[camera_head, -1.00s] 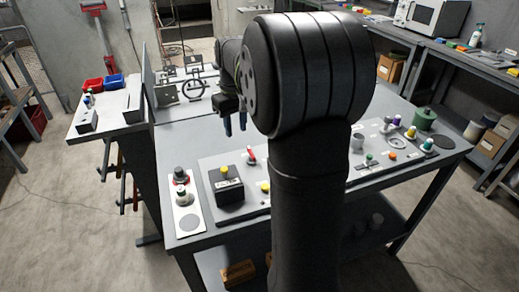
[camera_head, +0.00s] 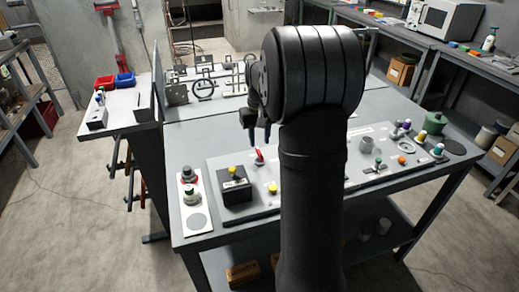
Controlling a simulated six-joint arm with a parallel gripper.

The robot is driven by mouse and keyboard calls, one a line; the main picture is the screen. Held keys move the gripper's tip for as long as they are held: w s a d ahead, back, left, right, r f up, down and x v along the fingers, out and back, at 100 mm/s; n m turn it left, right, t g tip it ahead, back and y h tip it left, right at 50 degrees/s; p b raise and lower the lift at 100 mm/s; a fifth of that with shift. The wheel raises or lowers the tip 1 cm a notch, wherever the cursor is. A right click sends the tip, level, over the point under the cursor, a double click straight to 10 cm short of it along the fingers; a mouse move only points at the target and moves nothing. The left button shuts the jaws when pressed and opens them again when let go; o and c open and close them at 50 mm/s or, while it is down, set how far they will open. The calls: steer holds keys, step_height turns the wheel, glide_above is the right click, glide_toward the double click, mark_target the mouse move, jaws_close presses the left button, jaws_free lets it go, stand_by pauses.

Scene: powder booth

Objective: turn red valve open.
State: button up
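The red valve handle (camera_head: 260,156) is small and stands tilted on the grey panel on the table, just right of the black box with a yellow knob. My dark arm hides the middle of the panel.
The black box (camera_head: 235,185) stands left of the handle, a yellow knob (camera_head: 272,187) in front. A white strip (camera_head: 195,206) with knobs lies further left. Several small fittings and a green pot (camera_head: 433,122) are on the right. A handwheel (camera_head: 204,89) stands at the back.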

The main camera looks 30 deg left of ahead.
mark_target(259, 152)
step_height(259, 152, down, 5)
stand_by(0.3)
jaws_close()
